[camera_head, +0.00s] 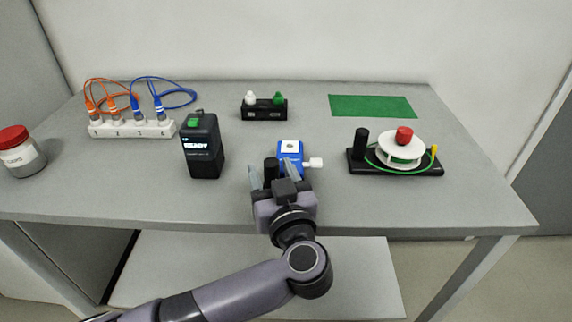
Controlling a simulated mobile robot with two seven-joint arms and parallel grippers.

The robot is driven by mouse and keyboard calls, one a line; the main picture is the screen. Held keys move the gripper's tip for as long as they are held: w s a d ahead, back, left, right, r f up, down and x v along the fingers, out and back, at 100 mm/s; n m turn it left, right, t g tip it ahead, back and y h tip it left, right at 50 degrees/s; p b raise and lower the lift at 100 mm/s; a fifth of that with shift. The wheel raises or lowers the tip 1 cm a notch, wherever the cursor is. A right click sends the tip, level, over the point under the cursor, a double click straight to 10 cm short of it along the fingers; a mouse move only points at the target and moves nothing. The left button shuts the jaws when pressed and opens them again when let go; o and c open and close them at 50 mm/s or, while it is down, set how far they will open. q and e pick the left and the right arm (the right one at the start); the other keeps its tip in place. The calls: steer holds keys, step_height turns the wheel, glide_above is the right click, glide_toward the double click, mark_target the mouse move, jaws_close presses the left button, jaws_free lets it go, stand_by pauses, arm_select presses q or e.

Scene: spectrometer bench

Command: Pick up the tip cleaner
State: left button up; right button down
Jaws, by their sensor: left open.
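No label marks the tip cleaner. The blue block (296,150) with a white top patch and a white knob on its right side may be it; I cannot be sure. It sits on the bench near the front middle. My left gripper (272,177) is open at the front of the bench, with its fingers pointing away from me. The right finger overlaps the blue block's lower left part and hides some of it. A short black cylinder (270,168) shows between the fingers; I cannot tell whether it belongs to the block. My right gripper is not in view.
A black READY unit (202,150) stands left of my gripper. A reel on a black base (425,169) is to the right. Behind are a two-cap holder (264,111), a green mat (372,106) and a cabled socket strip (132,129). A red-lidded jar (22,157) stands far left.

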arm_select(q)
steer(key=shift+c, duration=0.4)
jaws_close()
steer(key=shift+r, duration=0.15)
step_height(320, 180, up, 20)
steer(key=p, duration=0.3)
steer(key=shift+f, duration=0.2)
steer(key=shift+f+b, duration=1.95)
steer(key=shift+f, duration=8)
